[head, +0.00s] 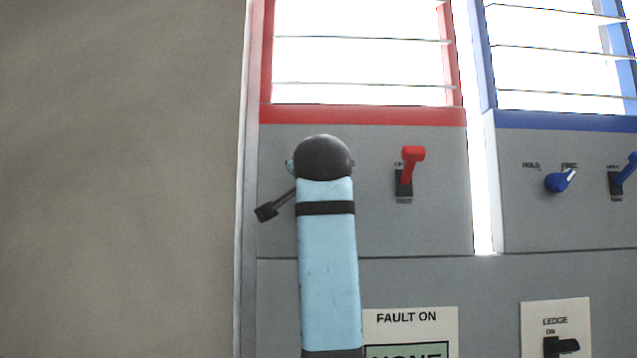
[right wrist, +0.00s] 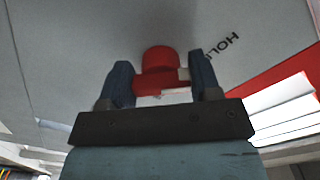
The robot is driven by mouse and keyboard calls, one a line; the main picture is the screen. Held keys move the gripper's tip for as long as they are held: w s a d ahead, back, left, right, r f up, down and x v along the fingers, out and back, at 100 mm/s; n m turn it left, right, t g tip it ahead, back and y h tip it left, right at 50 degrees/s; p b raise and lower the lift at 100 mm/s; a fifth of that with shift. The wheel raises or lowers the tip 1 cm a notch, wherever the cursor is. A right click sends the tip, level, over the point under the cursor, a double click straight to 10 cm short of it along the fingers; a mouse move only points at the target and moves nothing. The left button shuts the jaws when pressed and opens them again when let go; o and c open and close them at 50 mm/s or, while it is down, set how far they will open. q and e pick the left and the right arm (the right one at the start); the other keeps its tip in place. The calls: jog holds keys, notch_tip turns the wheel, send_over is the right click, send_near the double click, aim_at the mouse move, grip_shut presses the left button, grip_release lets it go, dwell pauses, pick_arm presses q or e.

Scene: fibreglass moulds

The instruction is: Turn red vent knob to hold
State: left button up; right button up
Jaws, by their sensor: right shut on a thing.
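The red vent knob (right wrist: 158,62) sits on the grey panel in the right wrist view, with a whitish mark on its right side. The dark HOLD lettering (right wrist: 222,48) is on the panel to the right of the knob, partly behind a finger. My right gripper (right wrist: 160,68) has its two blue fingers on either side of the knob and is shut on it. In the head view my light blue right arm rises in front of the red-framed unit and hides the knob and fingers. My left gripper is in neither view.
A red lever (head: 411,165) stands to the right of my arm, below the red-framed louvres (head: 362,115). A blue knob (head: 560,181) and blue lever (head: 625,172) are on the neighbouring panel. A FAULT ON sign (head: 408,318) and LEDGE switch (head: 562,346) sit lower. Plain wall fills the left.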

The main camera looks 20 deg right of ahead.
jog(key=shift+f, duration=0.1)
jog(key=o, duration=0.9)
jog(key=shift+s, duration=0.1)
jog(key=shift+b+v, duration=1.85)
jog(key=shift+v, duration=5)
